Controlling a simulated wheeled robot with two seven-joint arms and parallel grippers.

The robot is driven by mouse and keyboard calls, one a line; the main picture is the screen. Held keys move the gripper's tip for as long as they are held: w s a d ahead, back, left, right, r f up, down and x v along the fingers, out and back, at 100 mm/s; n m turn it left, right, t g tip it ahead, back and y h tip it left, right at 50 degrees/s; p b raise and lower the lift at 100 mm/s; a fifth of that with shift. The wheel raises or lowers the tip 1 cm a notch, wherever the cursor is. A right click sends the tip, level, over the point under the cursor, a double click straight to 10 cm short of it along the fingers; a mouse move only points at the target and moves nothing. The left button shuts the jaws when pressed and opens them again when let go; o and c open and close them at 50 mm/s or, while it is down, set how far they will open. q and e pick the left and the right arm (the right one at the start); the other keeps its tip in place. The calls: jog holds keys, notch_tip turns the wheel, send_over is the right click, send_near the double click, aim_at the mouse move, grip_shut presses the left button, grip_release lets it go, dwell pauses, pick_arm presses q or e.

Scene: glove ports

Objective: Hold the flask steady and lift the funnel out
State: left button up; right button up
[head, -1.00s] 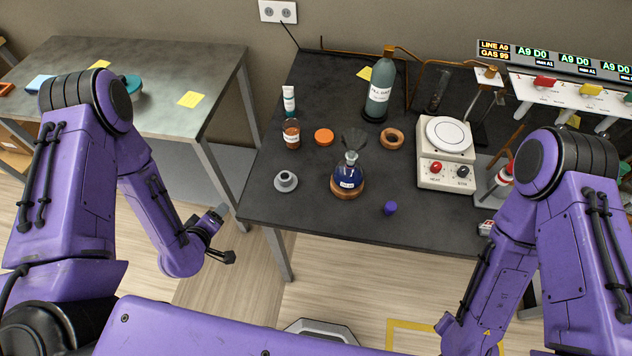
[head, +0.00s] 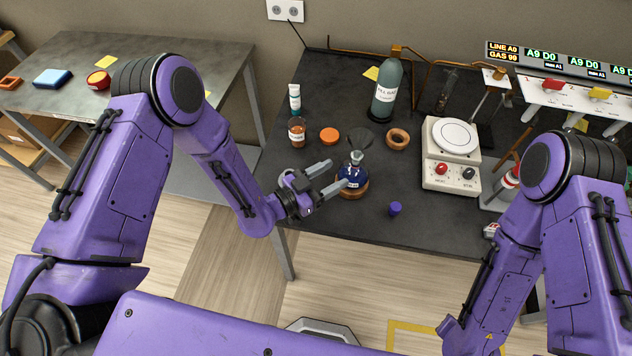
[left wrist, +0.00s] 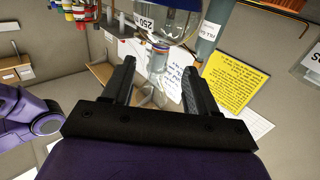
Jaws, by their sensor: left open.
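The flask (head: 352,176) is round glass with blue liquid and a label. It stands upright on a cork ring (head: 350,194) on the dark bench. The funnel (head: 358,140), a dark see-through cone, sits in the flask's neck. My left gripper (head: 336,176) is open at the flask's left, its fingers pointing at it. In the left wrist view the flask (left wrist: 168,18) shows neck down at the top, just past the open fingers (left wrist: 158,65). The pale funnel (left wrist: 152,95) shows between them. I cannot tell whether a finger touches the glass. My right gripper is out of view.
A spare cork ring (head: 397,138), a tall bottle (head: 386,90) and a hotplate (head: 451,165) are to the right. A purple cap (head: 395,208) lies in front.

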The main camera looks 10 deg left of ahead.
aim_at(352, 165)
pick_arm(q)
jog(key=x, duration=0.7)
jog(key=shift+w+d, duration=0.3)
jog(key=shift+d, duration=0.05)
grip_shut()
jog(key=shift+o, duration=0.5)
grip_release()
jog(key=shift+a, duration=0.1)
jog(key=v, duration=1.2)
jog(key=shift+c, duration=0.3)
